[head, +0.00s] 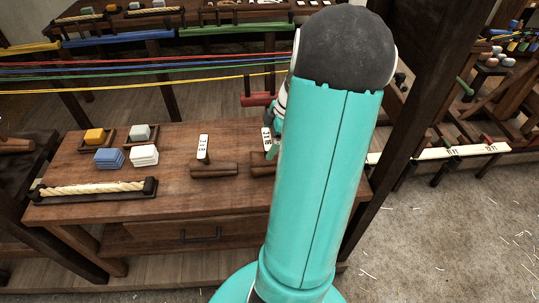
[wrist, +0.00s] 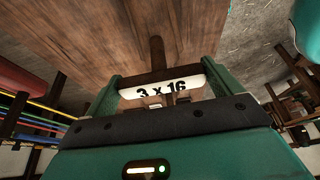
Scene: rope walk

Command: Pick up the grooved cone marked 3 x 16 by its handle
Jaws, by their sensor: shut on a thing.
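The grooved cone marked 3 x 16 shows its white label (wrist: 160,89) between my gripper's green fingers (wrist: 160,72) in the wrist view, with a dark wooden part sticking out beyond it. In the head view its brown wooden body (head: 261,163) is at the right of the workbench, partly hidden by my arm. My gripper (head: 273,150) is at its white upright part and is shut on it. I cannot tell whether the cone touches the bench. A similar wooden piece with a white label (head: 203,148) stands just to its left.
The workbench (head: 180,215) also bears yellow, grey, blue and white blocks (head: 110,157) and a rope on a dark rack (head: 95,189) at left. Coloured strands (head: 150,69) run above its back. A dark post (head: 397,110) stands right of my arm.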

